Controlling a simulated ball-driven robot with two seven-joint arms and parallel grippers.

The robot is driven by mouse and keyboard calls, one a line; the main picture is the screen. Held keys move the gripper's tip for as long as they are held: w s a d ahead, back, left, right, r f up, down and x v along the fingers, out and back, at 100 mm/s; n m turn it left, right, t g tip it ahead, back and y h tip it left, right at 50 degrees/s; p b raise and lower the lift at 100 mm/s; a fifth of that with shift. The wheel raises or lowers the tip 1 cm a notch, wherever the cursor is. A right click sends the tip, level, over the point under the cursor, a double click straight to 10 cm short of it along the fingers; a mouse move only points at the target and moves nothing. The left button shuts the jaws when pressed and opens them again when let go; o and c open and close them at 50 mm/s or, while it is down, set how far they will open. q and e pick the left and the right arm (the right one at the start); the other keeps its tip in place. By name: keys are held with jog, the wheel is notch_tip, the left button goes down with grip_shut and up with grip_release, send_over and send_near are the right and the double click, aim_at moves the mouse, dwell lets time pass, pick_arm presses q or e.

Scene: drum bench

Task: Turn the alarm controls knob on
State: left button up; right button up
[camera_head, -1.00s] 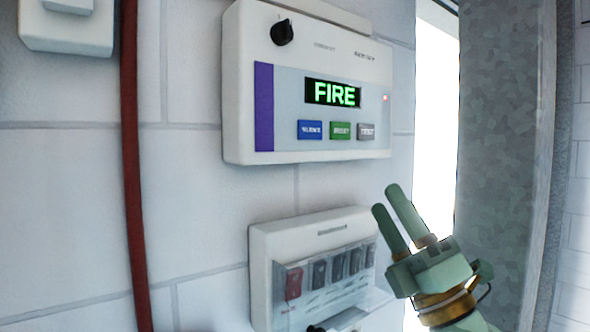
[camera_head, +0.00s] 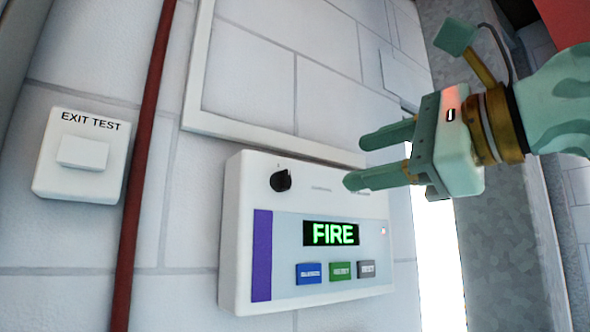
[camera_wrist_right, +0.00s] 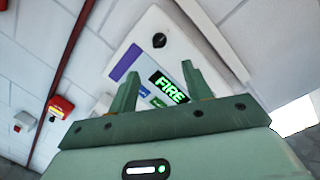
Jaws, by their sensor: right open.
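The alarm panel (camera_head: 330,205) is a white box on the wall with a green FIRE display and a purple strip. Its black knob (camera_head: 281,181) is at the upper left of the panel face; it also shows in the right wrist view (camera_wrist_right: 159,40). My right gripper (camera_head: 365,160) is open and empty, in front of the panel's upper right, to the right of the knob and apart from it. In the right wrist view its two fingers (camera_wrist_right: 158,82) stand apart, with the panel beyond them. My left gripper is not in view.
A white EXIT TEST box (camera_head: 82,155) is on the wall at left, beside a vertical red pipe (camera_head: 145,160). Blue, green and grey buttons (camera_head: 340,271) sit under the display. A white frame (camera_head: 270,139) is above the panel. A red device (camera_wrist_right: 60,106) shows at left in the wrist view.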

aim_at(289, 179)
jog(key=p+x, duration=0.5)
jog(key=x, duration=0.6)
jog(key=shift+w+a+r, duration=0.1)
jog(key=shift+a+r, duration=0.05)
jog(key=shift+a, duration=0.2)
jog(key=shift+w+a+p, duration=0.3)
jog(key=shift+w+a, duration=0.15)
jog(key=c, duration=0.9)
